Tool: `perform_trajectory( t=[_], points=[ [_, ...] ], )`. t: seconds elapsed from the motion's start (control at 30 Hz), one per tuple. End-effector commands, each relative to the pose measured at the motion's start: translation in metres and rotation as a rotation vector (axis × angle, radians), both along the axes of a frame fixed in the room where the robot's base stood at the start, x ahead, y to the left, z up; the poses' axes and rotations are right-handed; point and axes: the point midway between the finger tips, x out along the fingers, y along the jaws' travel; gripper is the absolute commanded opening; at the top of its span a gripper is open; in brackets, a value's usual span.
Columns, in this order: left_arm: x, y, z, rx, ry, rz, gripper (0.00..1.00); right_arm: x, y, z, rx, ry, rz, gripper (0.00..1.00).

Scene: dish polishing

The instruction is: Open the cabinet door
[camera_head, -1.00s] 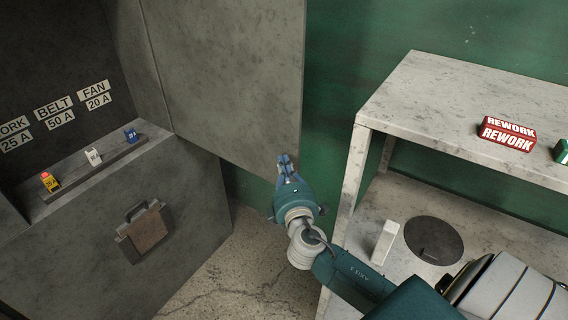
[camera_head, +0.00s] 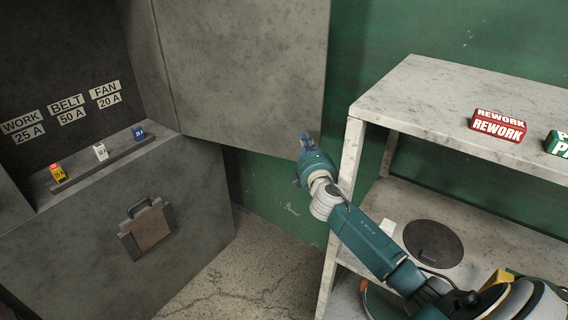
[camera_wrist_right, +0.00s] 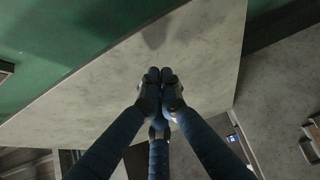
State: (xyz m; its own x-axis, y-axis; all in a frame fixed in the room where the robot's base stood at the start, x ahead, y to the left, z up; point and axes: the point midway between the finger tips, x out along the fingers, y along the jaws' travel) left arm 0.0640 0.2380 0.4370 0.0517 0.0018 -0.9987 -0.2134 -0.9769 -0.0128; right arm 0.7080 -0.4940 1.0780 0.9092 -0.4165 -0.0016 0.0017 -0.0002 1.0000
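The grey cabinet door (camera_head: 245,70) hangs swung out to the right of the grey cabinet (camera_head: 100,215), whose inside is exposed. My right gripper (camera_head: 300,165) is at the door's lower edge, near its outer corner. In the right wrist view the fingertips (camera_wrist_right: 160,75) are together, in front of the door's broad face (camera_wrist_right: 205,55); I see nothing between them. Whether they touch the door is unclear. My left gripper is in neither view.
Inside the cabinet, yellow, white and blue fuse-like blocks (camera_head: 100,152) stand on a ledge below labels. A grey shelf unit (camera_head: 430,95) stands close on the right, holding a red REWORK block (camera_head: 497,126). Bare floor (camera_head: 245,265) shows between cabinet and shelf.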

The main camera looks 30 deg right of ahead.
Motion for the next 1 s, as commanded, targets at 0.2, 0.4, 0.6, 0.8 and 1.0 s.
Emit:
perform_trajectory(
  t=[0.2, 0.4, 0.6, 0.8, 1.0],
  points=[
    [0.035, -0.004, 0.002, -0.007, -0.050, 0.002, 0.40, 0.000, 0.000, 0.003, -0.002, -0.001, 0.000, 0.00],
    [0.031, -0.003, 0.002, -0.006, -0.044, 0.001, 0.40, 0.001, -0.001, 0.031, -0.004, -0.004, 0.000, 0.00],
    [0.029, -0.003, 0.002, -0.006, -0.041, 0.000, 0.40, 0.002, 0.000, 0.069, -0.003, -0.003, 0.001, 0.00],
    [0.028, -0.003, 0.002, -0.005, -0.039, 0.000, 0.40, 0.003, 0.000, 0.093, 0.000, 0.000, 0.001, 0.00],
    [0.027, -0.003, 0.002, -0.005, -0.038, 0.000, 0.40, 0.003, 0.000, 0.098, 0.000, 0.003, 0.000, 0.00]
  ],
)
